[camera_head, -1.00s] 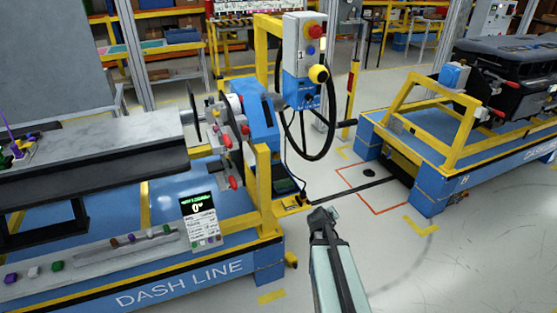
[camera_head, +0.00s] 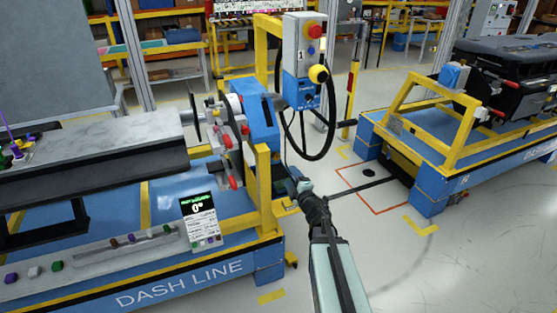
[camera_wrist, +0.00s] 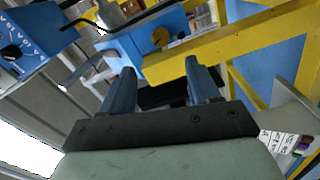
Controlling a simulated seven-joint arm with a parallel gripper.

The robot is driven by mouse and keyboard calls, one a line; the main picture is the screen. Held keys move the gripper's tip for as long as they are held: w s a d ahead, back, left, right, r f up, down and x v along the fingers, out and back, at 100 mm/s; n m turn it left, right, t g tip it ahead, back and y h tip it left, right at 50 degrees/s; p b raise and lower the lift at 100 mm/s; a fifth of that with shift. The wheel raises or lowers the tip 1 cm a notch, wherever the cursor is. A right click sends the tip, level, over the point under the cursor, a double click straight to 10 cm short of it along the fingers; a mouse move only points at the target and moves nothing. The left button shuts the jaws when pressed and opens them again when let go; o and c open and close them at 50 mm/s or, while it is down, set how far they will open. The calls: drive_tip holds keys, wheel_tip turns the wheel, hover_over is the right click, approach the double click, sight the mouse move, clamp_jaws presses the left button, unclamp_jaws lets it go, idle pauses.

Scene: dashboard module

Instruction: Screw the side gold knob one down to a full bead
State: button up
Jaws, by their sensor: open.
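A round gold knob (camera_wrist: 160,37) shows in the wrist view on the side of a blue housing (camera_wrist: 130,45). It lies beyond my fingertips, a little above the gap between them. In the head view the blue housing (camera_head: 262,122) stands at the right end of the dash line bench, and I cannot make out the gold knob on it there. My gripper (camera_wrist: 159,70) is open, with nothing between its fingers and apart from the knob. In the head view my gripper (camera_head: 292,178) is low, right of the yellow post.
A yellow frame bar (camera_wrist: 235,45) runs close by the right finger in the wrist view.

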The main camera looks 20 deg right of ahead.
sight(278, 158)
drive_tip(key=w, duration=1.3)
drive_tip(key=shift+w, duration=0.25)
drive_tip(key=shift+c, duration=0.3)
drive_tip(key=c, duration=1)
drive_tip(key=shift+m, duration=2.9)
